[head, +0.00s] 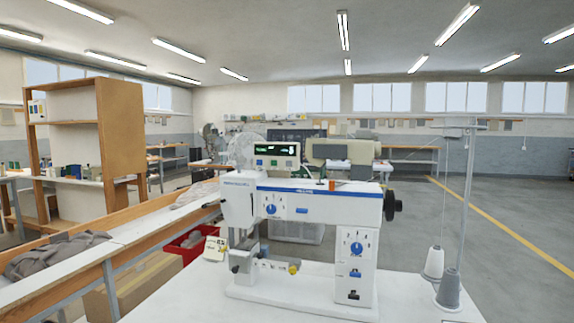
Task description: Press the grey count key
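The display shows lit green marks and a pale digit. A row of small keys lies below the display, with a green key (259,162) at the left and a blue key (273,162) in the middle. The keys are too small for me to make out a grey one with certainty. Neither of my grippers is in view.
The white table top (190,303) is clear in front of the machine. Two thread cones (449,290) stand at the right under a tall thread stand. A red bin (188,244) lies behind the table on the left, near a long wooden-edged bench (130,232).

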